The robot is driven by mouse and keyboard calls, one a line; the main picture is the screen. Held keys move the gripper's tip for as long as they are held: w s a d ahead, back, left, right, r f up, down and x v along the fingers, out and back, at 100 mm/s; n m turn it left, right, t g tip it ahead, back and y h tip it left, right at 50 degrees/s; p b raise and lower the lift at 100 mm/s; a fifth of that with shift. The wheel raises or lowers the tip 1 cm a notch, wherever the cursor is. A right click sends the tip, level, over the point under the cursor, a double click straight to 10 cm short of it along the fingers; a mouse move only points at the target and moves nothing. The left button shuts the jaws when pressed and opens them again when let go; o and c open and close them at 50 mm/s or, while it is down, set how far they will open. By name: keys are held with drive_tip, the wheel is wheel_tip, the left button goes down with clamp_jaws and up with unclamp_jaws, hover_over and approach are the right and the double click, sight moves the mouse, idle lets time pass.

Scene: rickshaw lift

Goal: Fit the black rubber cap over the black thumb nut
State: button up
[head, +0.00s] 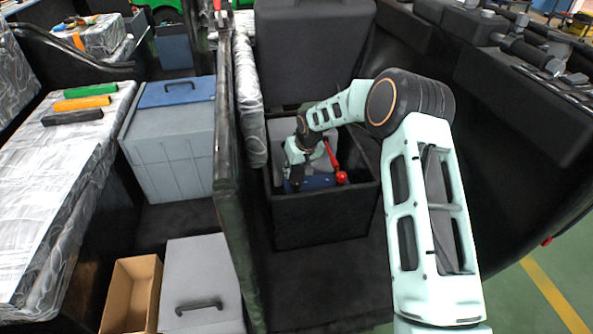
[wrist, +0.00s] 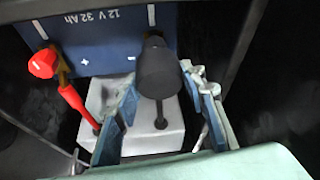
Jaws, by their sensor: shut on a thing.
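The black rubber cap (wrist: 158,72) is a thick dark cylinder between the blue-padded fingers of my gripper (wrist: 160,95) in the wrist view. My gripper is shut on it. A small black knob, which looks like the black thumb nut (wrist: 153,38), shows just beyond the cap, by the minus mark on the blue battery (wrist: 105,42). The cap hides part of it, and I cannot tell whether they touch. In the head view my gripper (head: 298,172) is inside the dark box, above the battery (head: 318,182); the cap and nut cannot be made out there.
A red knob (wrist: 43,64) stands at the battery's plus side, with a red sleeve (wrist: 78,103) slanting beside it. The dark box's walls (head: 325,215) surround my gripper closely. A grey-blue case (head: 170,135) and a cardboard box (head: 131,292) stand to the left.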

drive_tip(key=shift+f+b, duration=1.45)
drive_tip(key=shift+f, duration=0.65)
drive_tip(key=o, duration=1)
drive_tip(key=v, duration=1.2)
drive_tip(key=shift+s+d, duration=0.1)
